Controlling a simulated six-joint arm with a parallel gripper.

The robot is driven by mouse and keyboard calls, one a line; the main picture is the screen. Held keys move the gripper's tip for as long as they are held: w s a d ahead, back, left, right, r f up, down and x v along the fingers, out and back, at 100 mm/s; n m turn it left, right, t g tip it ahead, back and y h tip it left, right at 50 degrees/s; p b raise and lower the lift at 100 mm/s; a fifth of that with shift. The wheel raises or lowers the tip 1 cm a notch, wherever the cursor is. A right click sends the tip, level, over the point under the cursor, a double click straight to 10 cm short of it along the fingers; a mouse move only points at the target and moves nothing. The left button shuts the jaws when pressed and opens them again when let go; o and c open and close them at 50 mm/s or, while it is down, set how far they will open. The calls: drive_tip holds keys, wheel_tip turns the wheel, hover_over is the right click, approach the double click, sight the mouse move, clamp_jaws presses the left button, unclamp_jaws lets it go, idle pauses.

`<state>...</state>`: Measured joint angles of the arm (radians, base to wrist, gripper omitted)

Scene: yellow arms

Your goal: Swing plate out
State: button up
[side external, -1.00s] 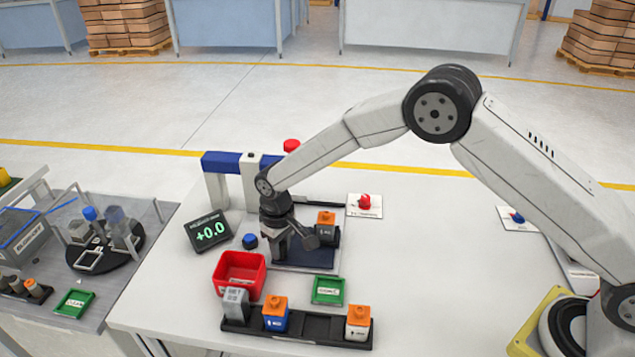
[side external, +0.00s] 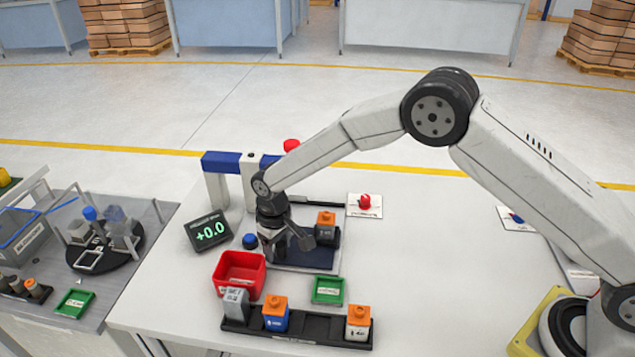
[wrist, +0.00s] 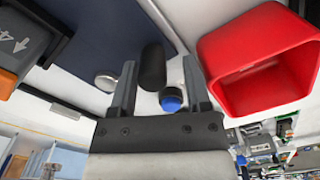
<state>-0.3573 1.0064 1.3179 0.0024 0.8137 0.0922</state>
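The dark blue plate (side external: 318,262) lies flat on the table beside the blue-topped press frame, with a grey and orange block (side external: 325,225) standing on it. The plate also fills the top of the wrist view (wrist: 115,28). A black cylindrical knob (wrist: 152,68) shows in the wrist view by the plate's edge. My gripper (side external: 272,258) points down at the plate's left end. In the wrist view my gripper (wrist: 160,75) has its fingers apart, with the knob between them and a visible gap on both sides. I cannot tell how deep the knob sits.
A red bin (side external: 239,272) stands close in front of my gripper. A blue button (side external: 250,241) and a display reading +0.0 (side external: 209,231) are to its left. A black rack (side external: 300,332) with blocks and a green tray (side external: 327,290) are in front. Free table lies right.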

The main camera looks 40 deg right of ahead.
drive_tip(key=shift+d+r, duration=0.1)
drive_tip(key=shift+r, duration=3.65)
drive_tip(key=shift+d, duration=0.15)
drive_tip(key=shift+s+d+r, duration=0.1)
drive_tip(key=shift+d+r, duration=0.05)
drive_tip(key=shift+d, duration=0.05)
drive_tip(key=s+d+r+m+t, duration=0.1)
drive_tip(key=s+d+r, duration=0.1)
drive_tip(key=s+d, duration=0.7)
drive_tip(key=s+d+r+m+t, duration=0.1)
drive_tip(key=s+d+r+m, duration=0.1)
drive_tip(key=s+d, duration=0.7)
drive_tip(key=s, duration=0.5)
drive_tip(key=shift+s+d+t, duration=0.25)
drive_tip(key=shift+t, duration=0.05)
